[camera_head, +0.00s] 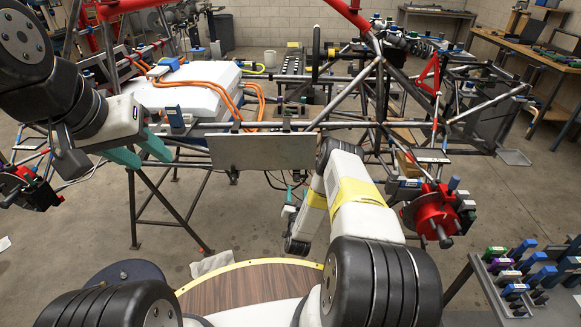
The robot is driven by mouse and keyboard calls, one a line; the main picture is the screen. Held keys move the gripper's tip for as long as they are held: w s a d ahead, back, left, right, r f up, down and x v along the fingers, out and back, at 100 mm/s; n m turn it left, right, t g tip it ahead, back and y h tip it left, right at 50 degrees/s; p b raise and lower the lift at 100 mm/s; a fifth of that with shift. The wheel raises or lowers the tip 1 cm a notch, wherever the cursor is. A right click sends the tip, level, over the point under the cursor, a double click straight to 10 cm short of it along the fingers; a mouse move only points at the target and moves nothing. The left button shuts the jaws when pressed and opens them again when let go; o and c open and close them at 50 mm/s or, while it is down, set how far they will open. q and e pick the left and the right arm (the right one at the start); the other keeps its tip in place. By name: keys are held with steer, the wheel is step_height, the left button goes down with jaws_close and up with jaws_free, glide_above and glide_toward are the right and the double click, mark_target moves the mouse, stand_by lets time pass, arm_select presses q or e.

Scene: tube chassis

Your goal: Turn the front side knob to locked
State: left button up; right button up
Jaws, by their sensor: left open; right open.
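Several small blue knobs show on the tube chassis (195,224); I cannot tell which is the front side knob, or whether it is locked. One blue knob (175,117) stands on a front tube beside the white battery box, just right of my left gripper. Another blue knob (454,183) is by the red hub at the right. My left gripper (154,161) has two teal fingers, apart and empty, in front of the chassis at left. My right gripper (291,209) is low at the centre, mostly hidden behind my white forearm; it is open.
A grey plate (262,151) hangs on the front tube between my arms. A red hub (433,213) juts out at right. A grey rack (505,288) with coloured-handled items stands at lower right. Workbenches (530,50) line the back right. Bare floor lies below the chassis.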

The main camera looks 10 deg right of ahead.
mark_target(297, 180)
steer(key=x, duration=0.7)
steer(key=shift+w, duration=0.15)
steer(key=shift+c, duration=0.2)
jaws_close()
